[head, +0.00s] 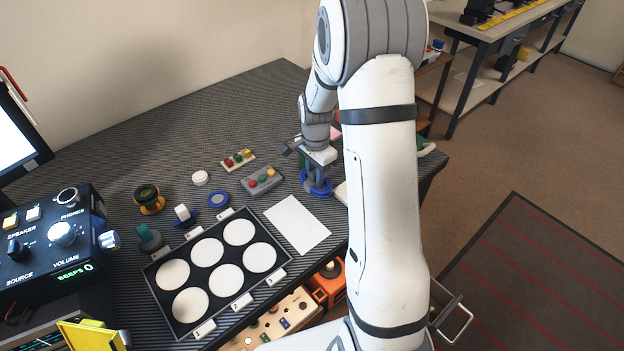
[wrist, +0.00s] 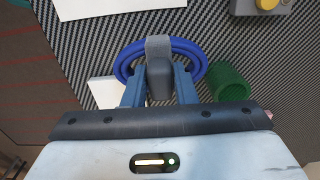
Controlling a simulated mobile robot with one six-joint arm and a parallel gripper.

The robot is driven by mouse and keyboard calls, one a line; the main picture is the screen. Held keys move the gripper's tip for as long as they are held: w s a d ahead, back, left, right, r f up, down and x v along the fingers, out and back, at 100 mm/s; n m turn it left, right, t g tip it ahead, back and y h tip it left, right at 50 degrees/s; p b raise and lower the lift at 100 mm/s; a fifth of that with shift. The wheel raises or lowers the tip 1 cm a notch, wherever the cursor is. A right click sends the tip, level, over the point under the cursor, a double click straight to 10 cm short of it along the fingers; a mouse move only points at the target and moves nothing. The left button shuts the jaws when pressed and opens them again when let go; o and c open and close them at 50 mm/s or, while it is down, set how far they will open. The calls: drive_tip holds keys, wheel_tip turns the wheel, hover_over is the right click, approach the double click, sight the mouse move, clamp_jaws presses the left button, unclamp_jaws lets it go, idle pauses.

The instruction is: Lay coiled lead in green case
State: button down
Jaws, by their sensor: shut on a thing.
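The coiled lead (head: 317,190) is a blue ring of several turns under my gripper (head: 316,172). In the wrist view the coil (wrist: 126,60) has a grey upright piece (wrist: 158,48) at its middle, and my gripper (wrist: 158,88) is shut on it. I cannot tell whether the coil touches the bench. A ribbed green round thing (wrist: 230,83) stands close beside the coil; in the head view only a sliver (head: 302,160) shows behind my gripper. Another green patch (head: 420,142) shows right of my arm, mostly hidden. I cannot tell which is the green case.
A white sheet (head: 297,224) and a grey button box (head: 262,181) lie left of the coil. A black tray (head: 228,284) with several white discs is at the bench front. Small lens parts stand behind it. My arm hides the bench's right side.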

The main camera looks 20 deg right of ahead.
drive_tip(key=shift+f, duration=1.5)
drive_tip(key=shift+f, duration=0.1)
drive_tip(key=c, duration=1.2)
unclamp_jaws()
drive_tip(key=shift+o, duration=0.2)
